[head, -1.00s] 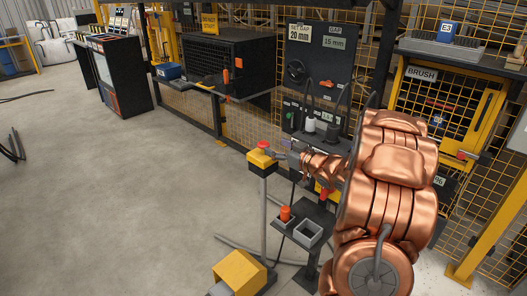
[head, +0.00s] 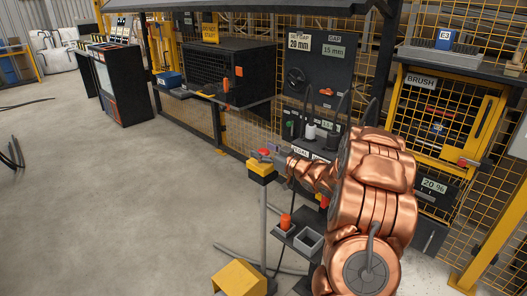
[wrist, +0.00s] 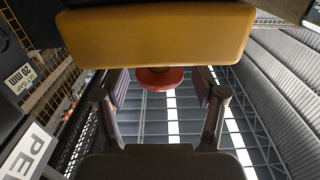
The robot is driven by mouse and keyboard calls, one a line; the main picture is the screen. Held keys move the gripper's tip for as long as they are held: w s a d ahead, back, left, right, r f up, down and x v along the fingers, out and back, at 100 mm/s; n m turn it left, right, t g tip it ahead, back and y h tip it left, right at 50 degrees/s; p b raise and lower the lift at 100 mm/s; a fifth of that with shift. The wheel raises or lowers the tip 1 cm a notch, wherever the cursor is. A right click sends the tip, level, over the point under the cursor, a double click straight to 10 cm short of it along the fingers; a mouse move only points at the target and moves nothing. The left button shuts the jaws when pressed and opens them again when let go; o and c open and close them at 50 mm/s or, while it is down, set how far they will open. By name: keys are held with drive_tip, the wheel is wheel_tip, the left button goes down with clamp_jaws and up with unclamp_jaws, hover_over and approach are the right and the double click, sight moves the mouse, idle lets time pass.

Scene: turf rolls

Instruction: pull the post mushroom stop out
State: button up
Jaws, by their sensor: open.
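The post mushroom stop is a red button (head: 264,152) on top of a yellow box (head: 261,172) on a grey post. In the wrist view the red button (wrist: 160,79) shows just below the yellow box (wrist: 155,35) in the picture. My gripper (head: 271,154) is at the button's height, reaching in from the right and partly covering it. In the wrist view my gripper (wrist: 160,92) is open, with one finger on each side of the button. Gaps show between the fingers and the button, and the button is not gripped.
A small stand with an orange-red button (head: 285,222) and a grey open tray (head: 308,241) is below my arm. A yellow box-shaped cover (head: 239,278) is on the floor near the post. A dark gap panel (head: 318,75) stands behind. Open floor lies to the left.

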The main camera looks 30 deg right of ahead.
drive_tip(key=shift+w, duration=0.25)
clamp_jaws()
idle(0.5)
